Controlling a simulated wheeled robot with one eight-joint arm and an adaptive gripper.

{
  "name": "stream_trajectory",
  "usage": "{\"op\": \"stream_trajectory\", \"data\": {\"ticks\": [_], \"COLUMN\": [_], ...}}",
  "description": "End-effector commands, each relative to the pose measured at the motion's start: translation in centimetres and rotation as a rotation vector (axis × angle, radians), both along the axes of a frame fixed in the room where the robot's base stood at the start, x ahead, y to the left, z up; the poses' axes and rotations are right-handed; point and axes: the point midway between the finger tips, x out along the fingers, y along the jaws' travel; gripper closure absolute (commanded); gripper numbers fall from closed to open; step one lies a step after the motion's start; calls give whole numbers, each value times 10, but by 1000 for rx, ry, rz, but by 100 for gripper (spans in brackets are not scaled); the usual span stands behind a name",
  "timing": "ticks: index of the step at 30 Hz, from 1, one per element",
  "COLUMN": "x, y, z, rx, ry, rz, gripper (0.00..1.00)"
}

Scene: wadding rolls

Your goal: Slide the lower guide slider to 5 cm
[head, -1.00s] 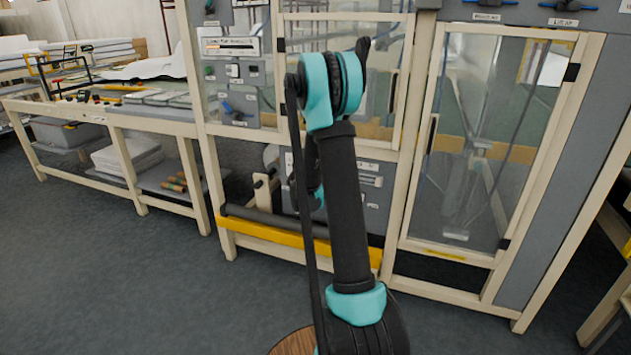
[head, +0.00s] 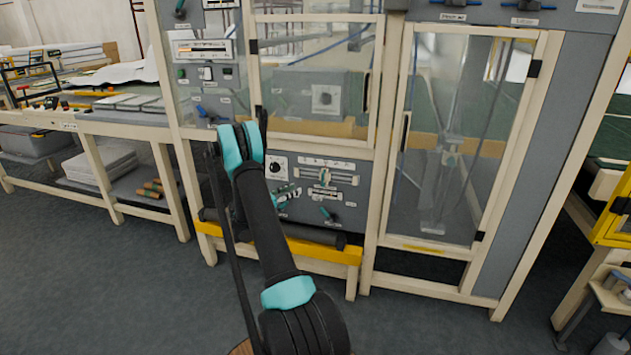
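The grey control panel (head: 348,205) is in the middle of the head view, below the glazed door. It carries horizontal slider scales one above the other, with small pale sliders. The lower guide slider (head: 324,194) seems to be the one on the lower scale; its reading is too small to make out. My gripper (head: 292,194) shows small beside the left end of these scales, partly behind my arm. Whether it touches the panel, and whether its fingers are open or shut, cannot be told.
A round black dial (head: 275,168) is left of the scales, and a green-handled lever (head: 327,214) is below them. A yellow bar (head: 322,252) and a dark roller (head: 312,234) run along the machine's front under the panel. The floor in front is clear.

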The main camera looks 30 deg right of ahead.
Motion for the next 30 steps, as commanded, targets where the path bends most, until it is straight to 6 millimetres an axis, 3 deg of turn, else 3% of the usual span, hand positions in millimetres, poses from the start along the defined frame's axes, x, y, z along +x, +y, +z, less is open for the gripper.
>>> {"op": "stream_trajectory", "data": {"ticks": [18,24,30], "x": [13,16,18], "y": [-120,-141,-147], "z": [0,0,0], "rx": [2,2,2], "ry": [-2,-2,-2], "rz": [-2,-1,1], "gripper": [68,68,68]}}
